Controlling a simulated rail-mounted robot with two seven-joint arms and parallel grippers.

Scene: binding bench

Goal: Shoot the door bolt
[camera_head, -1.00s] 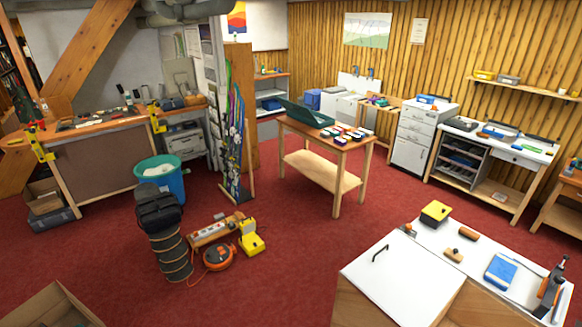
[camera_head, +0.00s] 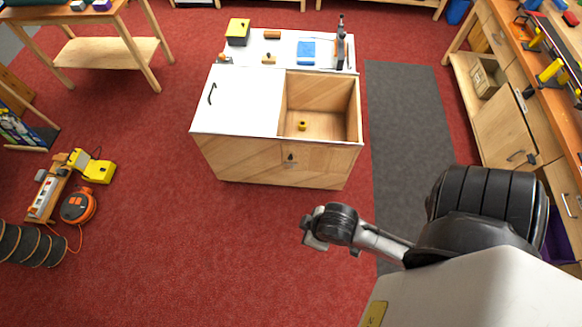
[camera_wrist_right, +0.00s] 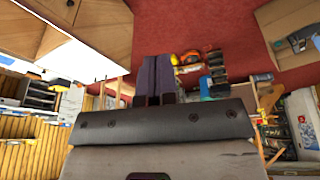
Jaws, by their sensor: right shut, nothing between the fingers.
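A wooden cabinet (camera_head: 225,160) stands on the red carpet in the head view. A white panel with a black handle (camera_head: 212,94) covers the left of its top; the right is an open compartment with a small yellow thing (camera_head: 302,126). A small dark fitting (camera_head: 290,159) sits on its front; I cannot tell whether it is a bolt.
The right-hand bench (camera_head: 553,97) carries yellow clamps, with drawers below. A grey mat (camera_head: 405,125) lies between bench and cabinet. An orange cable reel (camera_head: 78,206) lies at left. The carpet in front of the cabinet is clear.

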